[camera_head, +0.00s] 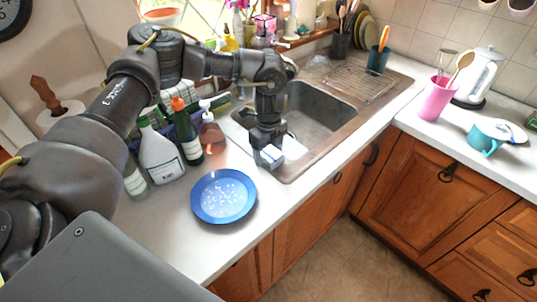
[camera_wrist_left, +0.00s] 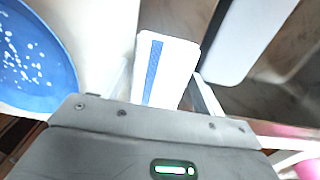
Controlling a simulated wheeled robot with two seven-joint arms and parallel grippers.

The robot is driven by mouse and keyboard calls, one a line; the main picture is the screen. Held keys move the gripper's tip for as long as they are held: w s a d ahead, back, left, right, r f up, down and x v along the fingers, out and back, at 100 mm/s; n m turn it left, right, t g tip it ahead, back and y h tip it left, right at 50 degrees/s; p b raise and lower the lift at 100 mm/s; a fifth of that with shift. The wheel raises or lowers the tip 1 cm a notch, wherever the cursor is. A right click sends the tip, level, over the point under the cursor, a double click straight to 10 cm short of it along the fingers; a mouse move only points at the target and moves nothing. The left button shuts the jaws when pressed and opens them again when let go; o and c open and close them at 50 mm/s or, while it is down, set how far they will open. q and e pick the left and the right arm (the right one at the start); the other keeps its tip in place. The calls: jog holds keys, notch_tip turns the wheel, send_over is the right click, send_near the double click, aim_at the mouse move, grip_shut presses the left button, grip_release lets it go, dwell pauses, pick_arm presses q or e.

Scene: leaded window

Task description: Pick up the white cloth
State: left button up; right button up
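My left gripper (camera_head: 268,155) points down at the sink's front left rim. In the left wrist view its fingers (camera_wrist_left: 166,85) stand apart, one on each side of a white piece with a blue stripe (camera_wrist_left: 172,65), which looks like the folded white cloth. In the head view this cloth (camera_head: 272,155) is mostly hidden by the fingers. I cannot tell whether the fingers press on it. A second plain white flat piece (camera_head: 293,147) lies close to the right, at the basin; it also shows in the left wrist view (camera_wrist_left: 245,38). My right gripper is not in view.
A blue plate (camera_head: 224,196) with white specks lies left of the gripper near the counter edge. Bottles (camera_head: 160,152) and a soap dispenser (camera_head: 211,132) stand behind it. The sink basin (camera_head: 325,112) is to the right. A pink cup (camera_head: 436,98) stands on the right counter.

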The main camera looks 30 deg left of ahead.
aim_at(269, 151)
pick_arm(q)
jog(key=c, duration=0.7)
jog(key=shift+c, duration=0.2)
jog(key=shift+r, duration=0.15)
jog(key=shift+r+b, duration=0.2)
jog(key=shift+b, duration=0.1)
notch_tip(269, 151, up, 2)
jog(key=shift+r+b, duration=0.15)
jog(key=shift+b, duration=0.65)
jog(key=d+r, duration=0.1)
jog(key=s+d+r, duration=0.1)
jog(key=r, duration=0.1)
jog(key=s+d+r, duration=0.1)
jog(key=r, duration=0.1)
jog(key=shift+s+d+r+b, duration=0.1)
jog(key=shift+d+r+b, duration=0.1)
jog(key=shift+d+b, duration=0.2)
jog(key=s+d+r+b, duration=0.2)
jog(key=s+d+r, duration=0.2)
jog(key=d, duration=0.4)
jog(key=shift+s+r, duration=0.35)
jog(key=shift+s, duration=0.25)
